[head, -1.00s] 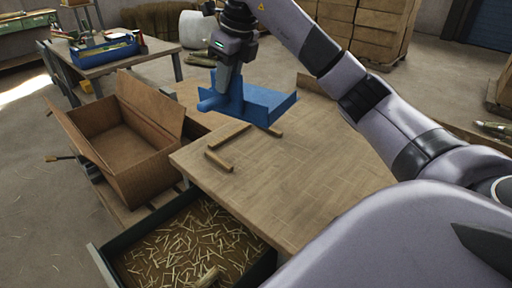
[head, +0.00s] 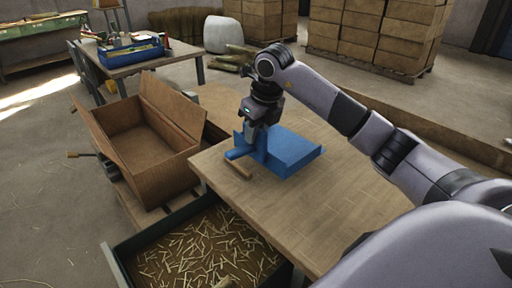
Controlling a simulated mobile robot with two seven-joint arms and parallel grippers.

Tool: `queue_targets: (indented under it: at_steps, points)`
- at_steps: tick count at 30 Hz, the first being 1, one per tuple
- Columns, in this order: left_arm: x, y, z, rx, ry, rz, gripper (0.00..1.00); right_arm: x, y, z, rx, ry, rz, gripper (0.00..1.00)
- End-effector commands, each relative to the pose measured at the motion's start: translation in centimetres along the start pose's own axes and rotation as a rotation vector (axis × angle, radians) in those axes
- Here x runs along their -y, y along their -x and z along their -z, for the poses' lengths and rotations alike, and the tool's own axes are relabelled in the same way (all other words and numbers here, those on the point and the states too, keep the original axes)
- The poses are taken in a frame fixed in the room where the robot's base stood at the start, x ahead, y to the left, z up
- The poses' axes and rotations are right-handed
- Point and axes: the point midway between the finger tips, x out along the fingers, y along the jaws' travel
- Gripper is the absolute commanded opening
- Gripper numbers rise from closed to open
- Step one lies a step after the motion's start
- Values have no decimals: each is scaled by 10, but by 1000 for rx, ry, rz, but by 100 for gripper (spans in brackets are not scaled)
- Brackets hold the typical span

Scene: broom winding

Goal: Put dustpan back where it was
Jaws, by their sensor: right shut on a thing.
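The blue dustpan (head: 294,153) is at the near-left part of the wooden table (head: 330,205), its broad pan pointing right and its handle side to the left. My right gripper (head: 258,143) comes down from above and is shut on the dustpan at its handle end; the fingertips are partly hidden against the blue. Whether the dustpan rests on the table or hovers just above it, I cannot tell. A wooden strip (head: 238,165) lies on the table just left of and under the dustpan's handle side. My left gripper is not in view.
An open cardboard box (head: 150,150) stands left of the table. A dark-rimmed bin of straw (head: 200,245) sits below the table's near-left edge. Behind is a side table with a blue toolbox (head: 130,52). Stacked boxes (head: 375,30) stand at the back. The table's right part is clear.

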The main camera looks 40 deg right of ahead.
Motion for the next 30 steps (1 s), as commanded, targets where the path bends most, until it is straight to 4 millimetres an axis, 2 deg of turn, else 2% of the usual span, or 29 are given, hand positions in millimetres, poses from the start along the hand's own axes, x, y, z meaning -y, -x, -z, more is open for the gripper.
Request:
queue_targets:
  at_steps: [7, 13, 23, 24, 26, 27, 30]
  points:
    - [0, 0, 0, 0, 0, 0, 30, 0, -18, 5, 0, 1, 0, 0]
    - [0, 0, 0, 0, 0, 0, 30, 0, -44, 13, 0, 0, 0, 0]
    - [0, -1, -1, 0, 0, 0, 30, 0, -48, 14, 2, 0, 0, 0]
    - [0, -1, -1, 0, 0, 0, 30, 0, -49, 14, 0, 0, 0, 26]
    - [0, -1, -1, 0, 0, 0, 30, 0, -48, 14, 1, 0, 0, 46]
    - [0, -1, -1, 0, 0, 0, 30, 0, -48, 14, 0, 0, 0, 49]
    - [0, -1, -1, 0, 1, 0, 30, 0, -48, 14, 0, 0, 0, 49]
